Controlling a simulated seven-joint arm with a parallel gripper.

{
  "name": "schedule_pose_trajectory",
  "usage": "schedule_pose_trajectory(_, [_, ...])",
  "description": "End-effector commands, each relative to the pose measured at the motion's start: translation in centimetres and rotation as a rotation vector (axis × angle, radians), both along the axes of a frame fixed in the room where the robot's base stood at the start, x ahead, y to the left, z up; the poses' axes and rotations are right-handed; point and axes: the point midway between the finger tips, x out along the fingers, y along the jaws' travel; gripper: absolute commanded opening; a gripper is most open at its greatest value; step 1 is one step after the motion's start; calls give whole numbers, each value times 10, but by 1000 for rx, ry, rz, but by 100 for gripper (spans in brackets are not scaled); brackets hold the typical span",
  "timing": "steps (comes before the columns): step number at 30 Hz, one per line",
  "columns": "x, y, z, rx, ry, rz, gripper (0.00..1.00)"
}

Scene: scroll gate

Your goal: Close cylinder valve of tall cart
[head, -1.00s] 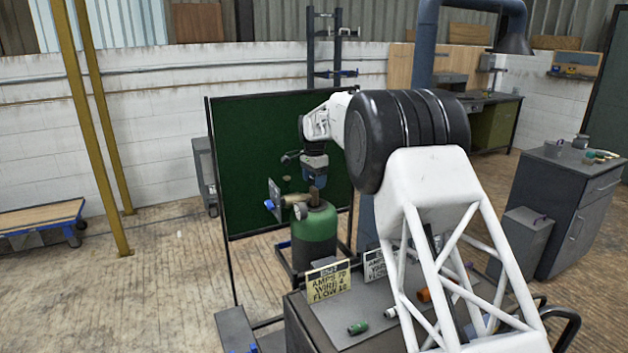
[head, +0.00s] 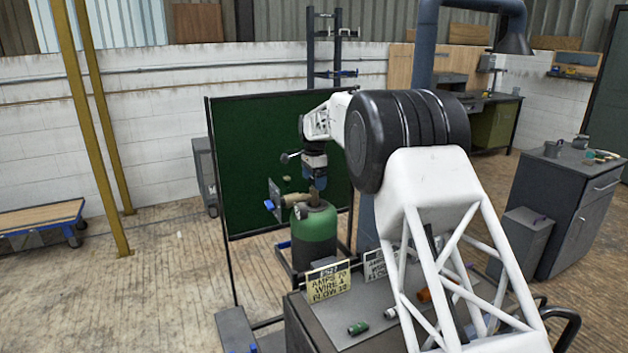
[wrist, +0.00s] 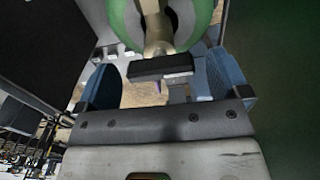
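The green gas cylinder (head: 314,232) stands upright in the head view, with a brass valve (head: 294,198) and a grey gauge (head: 300,211) at its top. My gripper (head: 314,182) points down directly over the valve. In the wrist view, my gripper (wrist: 163,76) is open, with one blue finger on each side. A dark bar-like part (wrist: 160,67) lies between the fingers, with visible gaps to both. The brass valve body (wrist: 157,28) and the green cylinder top (wrist: 125,22) show beyond it. Whether the dark bar belongs to the valve I cannot tell.
A dark green panel (head: 255,140) stands just behind the cylinder. A grey cart top (head: 340,325) in front carries two lettered signs (head: 328,281) and small coloured parts. A grey cabinet (head: 575,205) is at right. The floor at left is largely clear.

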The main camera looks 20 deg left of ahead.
Motion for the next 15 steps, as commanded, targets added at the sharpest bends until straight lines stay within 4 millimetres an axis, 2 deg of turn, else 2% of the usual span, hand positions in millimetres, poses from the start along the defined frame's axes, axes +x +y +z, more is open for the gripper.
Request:
schedule_pose_trajectory(9, [0, 0, 0, -1, 1, 1, 94])
schedule_pose_trajectory(15, [0, 0, 12, -1, 1, 1, 94])
